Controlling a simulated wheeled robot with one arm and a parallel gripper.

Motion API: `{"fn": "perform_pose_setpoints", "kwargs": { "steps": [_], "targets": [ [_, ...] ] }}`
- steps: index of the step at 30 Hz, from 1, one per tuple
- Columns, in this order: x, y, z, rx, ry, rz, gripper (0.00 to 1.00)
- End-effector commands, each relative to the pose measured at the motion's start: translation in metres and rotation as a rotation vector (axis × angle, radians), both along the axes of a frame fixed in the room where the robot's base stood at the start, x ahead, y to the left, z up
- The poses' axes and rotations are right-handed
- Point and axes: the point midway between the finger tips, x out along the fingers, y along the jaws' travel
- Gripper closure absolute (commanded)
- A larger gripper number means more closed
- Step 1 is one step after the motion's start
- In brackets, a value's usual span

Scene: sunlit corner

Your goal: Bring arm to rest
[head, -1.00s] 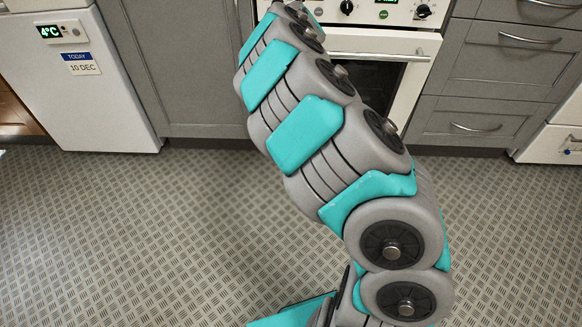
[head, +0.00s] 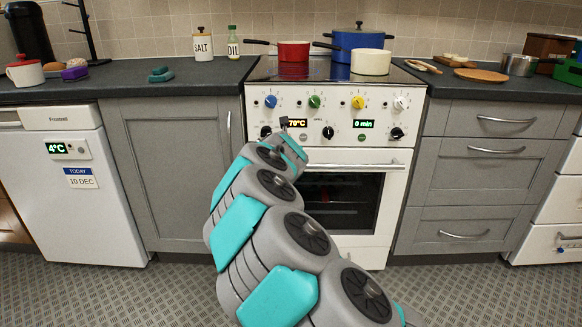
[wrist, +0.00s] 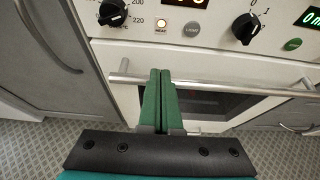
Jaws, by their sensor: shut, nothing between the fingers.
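My arm reaches up from the bottom of the head view toward the front of the white stove (head: 370,210). In the wrist view my gripper (wrist: 160,75) is shut, its two green fingers pressed together with nothing between them. The fingertips appear in front of the oven door handle (wrist: 225,84), just below the control panel; I cannot tell whether they touch it. In the head view the gripper's end (head: 284,122) shows small near the panel's left knobs.
A red pot (head: 293,51), a blue pot (head: 357,40) and a cream pot (head: 371,62) stand on the stove top. A small fridge (head: 75,190) is at left. Grey drawers (head: 485,165) are at right. The patterned floor (head: 110,300) in front is clear.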

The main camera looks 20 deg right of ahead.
Motion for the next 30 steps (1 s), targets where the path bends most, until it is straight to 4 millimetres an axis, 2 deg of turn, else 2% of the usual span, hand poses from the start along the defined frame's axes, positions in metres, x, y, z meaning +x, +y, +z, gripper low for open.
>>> {"fn": "perform_pose_setpoints", "kwargs": {
  "steps": [1, 2, 9, 13, 20, 22, 23, 26, 29, 30],
  "targets": [
    [-0.002, 0.001, 0.018, 0.001, -0.001, 0.000, 1.00],
    [-0.004, 0.002, 0.025, -0.001, -0.001, 0.000, 1.00],
    [-0.012, 0.004, 0.052, -0.004, -0.003, 0.002, 1.00],
    [-0.015, 0.005, 0.063, -0.002, 0.000, 0.002, 1.00],
    [-0.016, 0.005, 0.069, 0.004, -0.003, -0.004, 1.00],
    [-0.017, 0.003, 0.078, 0.025, -0.033, -0.020, 1.00],
    [-0.018, 0.002, 0.085, 0.044, -0.057, -0.033, 1.00],
    [-0.027, -0.009, 0.126, 0.149, -0.199, -0.117, 1.00],
    [-0.053, -0.035, 0.176, 0.333, -0.405, -0.265, 1.00],
    [-0.069, -0.049, 0.195, 0.423, -0.497, -0.341, 1.00]
  ]
}}
